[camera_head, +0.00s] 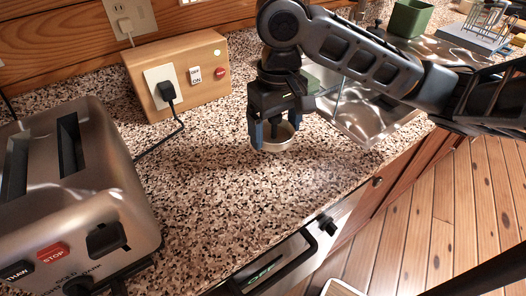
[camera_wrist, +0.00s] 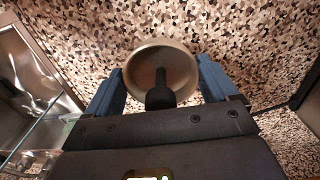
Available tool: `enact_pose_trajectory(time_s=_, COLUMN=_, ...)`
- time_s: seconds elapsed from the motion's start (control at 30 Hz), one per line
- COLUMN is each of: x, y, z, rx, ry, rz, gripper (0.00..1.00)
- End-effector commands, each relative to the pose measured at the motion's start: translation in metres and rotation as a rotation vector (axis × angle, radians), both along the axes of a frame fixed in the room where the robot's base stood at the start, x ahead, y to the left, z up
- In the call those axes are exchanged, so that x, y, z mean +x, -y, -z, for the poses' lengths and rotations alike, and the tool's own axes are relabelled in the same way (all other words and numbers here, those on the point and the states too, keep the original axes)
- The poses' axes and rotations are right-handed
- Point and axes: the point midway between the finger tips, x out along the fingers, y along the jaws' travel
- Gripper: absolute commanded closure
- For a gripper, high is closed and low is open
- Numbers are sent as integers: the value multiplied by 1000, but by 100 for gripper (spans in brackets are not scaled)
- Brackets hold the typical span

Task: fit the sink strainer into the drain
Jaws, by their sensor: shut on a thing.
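My gripper (camera_head: 273,138) points down over the speckled counter, left of the sink. It is shut on the sink strainer (camera_head: 284,140), a round pale metal cup with a dark central post. The wrist view shows the strainer (camera_wrist: 180,62) between my two blue fingers (camera_wrist: 160,85), with its post toward the gripper. I cannot tell whether the strainer touches the counter. The metal sink (camera_head: 362,118) lies just right of my gripper, partly hidden by my arm. Its basin also shows at the left of the wrist view (camera_wrist: 30,65). The drain cannot be made out.
A silver toaster (camera_head: 110,190) stands at the left. A wooden box (camera_head: 205,70) with a plug and switches stands behind. A clear glass-like panel (camera_wrist: 52,110) is near the sink's edge. A green container (camera_head: 410,18) and a dish rack (camera_head: 488,25) stand beyond. The front counter (camera_head: 240,210) is clear.

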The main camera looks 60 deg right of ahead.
Motion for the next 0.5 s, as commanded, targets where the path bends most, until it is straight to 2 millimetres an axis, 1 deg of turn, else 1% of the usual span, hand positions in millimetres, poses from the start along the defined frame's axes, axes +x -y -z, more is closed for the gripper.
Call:
enact_pose_trajectory(time_s=0.03, x=3, y=-10, z=4, rx=0, ry=-1, rz=-5, gripper=49)
enact_pose_trajectory(time_s=0.1, x=5, y=-19, z=10, rx=0, ry=-1, rz=-3, gripper=49)
enact_pose_trajectory(time_s=0.2, x=8, y=-28, z=17, rx=0, ry=0, rz=-2, gripper=49)
enact_pose_trajectory(time_s=0.33, x=9, y=-32, z=23, rx=0, ry=0, rz=1, gripper=49)
enact_pose_trajectory(time_s=0.5, x=9, y=-32, z=43, rx=1, ry=-2, rz=3, gripper=49)
